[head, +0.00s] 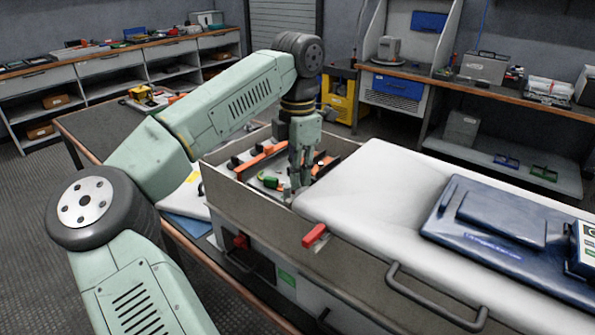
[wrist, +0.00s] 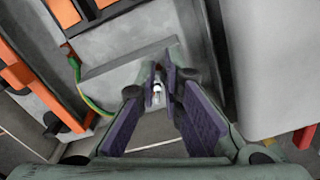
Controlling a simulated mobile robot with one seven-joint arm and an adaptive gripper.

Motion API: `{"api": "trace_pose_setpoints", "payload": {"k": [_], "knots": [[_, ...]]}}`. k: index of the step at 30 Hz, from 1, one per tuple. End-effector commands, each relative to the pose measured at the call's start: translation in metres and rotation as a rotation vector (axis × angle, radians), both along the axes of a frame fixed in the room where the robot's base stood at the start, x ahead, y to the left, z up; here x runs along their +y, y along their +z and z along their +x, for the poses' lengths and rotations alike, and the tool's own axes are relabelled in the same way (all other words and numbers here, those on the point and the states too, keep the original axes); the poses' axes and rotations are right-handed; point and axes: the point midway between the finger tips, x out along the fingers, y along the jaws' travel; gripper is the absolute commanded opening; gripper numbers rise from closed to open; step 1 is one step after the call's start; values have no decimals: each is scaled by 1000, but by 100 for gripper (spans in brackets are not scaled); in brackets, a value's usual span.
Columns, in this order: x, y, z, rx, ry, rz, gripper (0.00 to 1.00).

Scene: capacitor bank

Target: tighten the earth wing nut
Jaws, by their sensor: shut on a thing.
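My gripper (wrist: 164,86) reaches down into the open bay of the capacitor bank cabinet (head: 252,215). In the wrist view its two purple-padded fingers come close together around a small pale metallic piece (wrist: 156,94), which looks like the earth wing nut on its stud. The fingers hide most of it, so its wings and how far it sits on the stud cannot be made out. A green-yellow earth lead (wrist: 90,103) runs down the bay wall left of the fingers. In the head view my gripper (head: 293,190) stands beside a green curved piece (head: 270,181).
Orange bars (wrist: 62,12) with black fittings lie left of the fingers. A white cover (head: 375,185) closes the cabinet on the right, close to my gripper. A red handle (head: 314,235) sticks out at the cabinet front. A blue case (head: 500,220) lies on the cover.

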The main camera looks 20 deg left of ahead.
Motion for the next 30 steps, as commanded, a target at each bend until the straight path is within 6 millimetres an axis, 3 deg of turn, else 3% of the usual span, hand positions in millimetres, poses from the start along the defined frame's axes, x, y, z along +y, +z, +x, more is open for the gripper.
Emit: {"api": "trace_pose_setpoints", "payload": {"k": [19,20,30], "knots": [[3,5,3,-18,-58,5,0],[3,5,3,-18,-58,5,9],[1,2,1,-9,-61,4,30]]}}
